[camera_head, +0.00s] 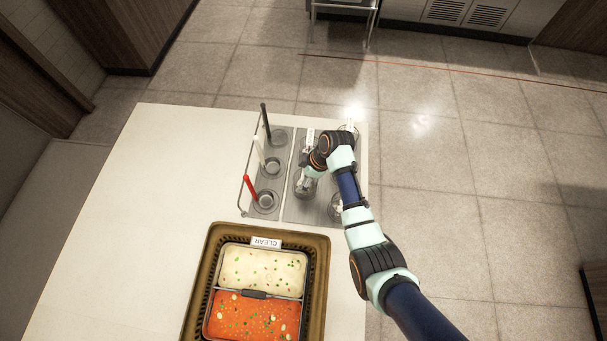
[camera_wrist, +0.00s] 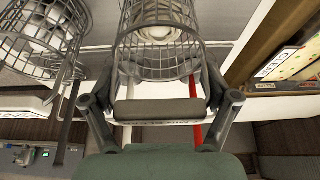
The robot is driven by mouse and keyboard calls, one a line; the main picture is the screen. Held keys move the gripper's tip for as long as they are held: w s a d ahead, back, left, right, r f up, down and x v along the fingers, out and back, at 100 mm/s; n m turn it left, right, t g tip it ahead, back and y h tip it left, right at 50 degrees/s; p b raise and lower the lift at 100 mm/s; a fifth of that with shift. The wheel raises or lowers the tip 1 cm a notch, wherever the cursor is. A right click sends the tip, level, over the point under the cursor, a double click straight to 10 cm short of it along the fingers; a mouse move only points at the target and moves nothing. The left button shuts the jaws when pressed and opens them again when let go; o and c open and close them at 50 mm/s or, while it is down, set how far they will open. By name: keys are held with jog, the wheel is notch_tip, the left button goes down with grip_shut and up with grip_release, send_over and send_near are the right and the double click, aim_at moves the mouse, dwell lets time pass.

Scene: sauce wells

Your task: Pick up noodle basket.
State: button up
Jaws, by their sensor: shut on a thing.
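A wire noodle basket (camera_wrist: 160,40) hangs directly ahead of my gripper in the wrist view, with pale contents seen through its mesh. My gripper (camera_wrist: 158,105) is shut on the basket's handle, its fingers on either side of it. A second wire basket (camera_wrist: 42,35) is at upper left in the wrist view. In the head view, another basket (camera_head: 336,208) shows partly beside my arm. Whether the held basket is clear of its well cannot be told.
Left of the baskets, a rack (camera_head: 262,220) holds sauce wells with black, white and red ladles. A brown tray (camera_head: 320,270) with a two-part pot of pale and orange soup and a "CLEAR" label stands in front. The white counter (camera_head: 130,200) is bare at left.

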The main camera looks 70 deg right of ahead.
notch_tip(320, 180, up, 19)
jog(key=p, duration=0.3)
jog(key=shift+r, duration=0.15)
jog(key=s+a+p, duration=0.1)
jog(key=a+p, duration=0.7)
jog(key=a, duration=0.6)
jog(key=s+a+p, duration=0.2)
jog(key=a+p, duration=0.7)
jog(key=a, duration=0.6)
jog(key=shift+s+a, duration=0.25)
jog(key=shift+a, duration=0.05)
jog(key=shift+r+p, duration=0.3)
jog(key=shift+p, duration=0.9)
notch_tip(320, 180, down, 28)
jog(key=b, duration=1.8)
jog(key=shift+b, duration=0.35)
jog(key=shift+f, duration=0.25)
